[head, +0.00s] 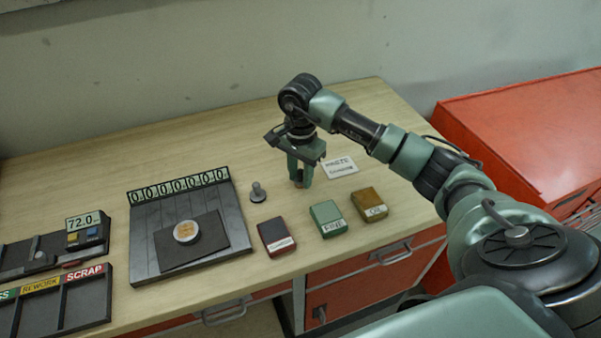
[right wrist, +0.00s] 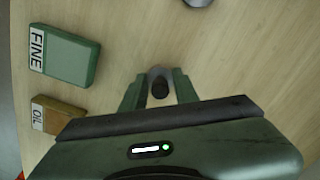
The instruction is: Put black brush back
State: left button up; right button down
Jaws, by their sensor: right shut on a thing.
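My right gripper (head: 300,182) hangs over the wooden bench, fingers pointing down, between the small grey knob-like piece (head: 258,191) and the white label card (head: 339,168). In the right wrist view the right gripper (right wrist: 159,85) is shut on a small, dark, round-ended thing (right wrist: 160,89) with grey around it. This may be the black brush; the fingers hide most of it, and I cannot tell whether it touches the bench. My left gripper is not in view.
A red block (head: 277,236), a green FINE block (head: 327,218) and an ochre OIL block (head: 369,204) line the front edge. A dark numbered plate (head: 150,222) bears a round disc (head: 187,232). A SCRAP tray (head: 90,306) stands left. The back of the bench is clear.

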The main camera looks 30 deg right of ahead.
aim_at(300, 171)
jog(key=shift+f, duration=0.1)
jog(key=c, duration=1.1)
grip_release()
notch_tip(300, 171, up, 12)
jog(key=b, duration=0.3)
jog(key=shift+f, duration=0.25)
jog(key=shift+r, duration=0.4)
